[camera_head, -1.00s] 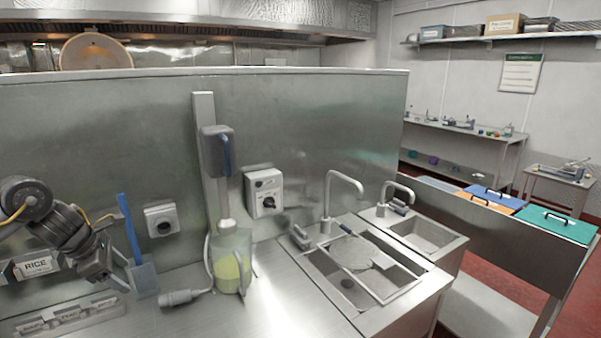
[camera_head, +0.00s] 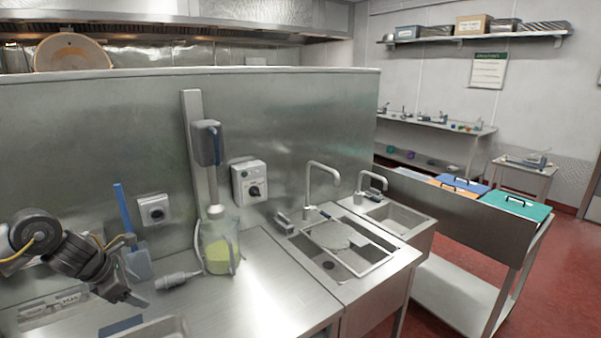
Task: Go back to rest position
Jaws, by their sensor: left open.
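My left gripper (camera_head: 135,298) is at the lower left in the head view, above the steel counter (camera_head: 245,300). Its jaws are open with nothing seen between them. It is apart from the blue-handled spatula (camera_head: 124,210), which stands behind it near the wall. The clear jug (camera_head: 218,246) with yellow-green contents stands on the counter under the wall-mounted mixer (camera_head: 207,143), to the right of the gripper. My right gripper is not in view.
A grey handheld tool (camera_head: 178,280) lies between the gripper and the jug. A steel tray (camera_head: 155,328) is at the bottom edge. A control box (camera_head: 249,183) is on the wall. A sink (camera_head: 345,250) is to the right. Red floor shows free at far right.

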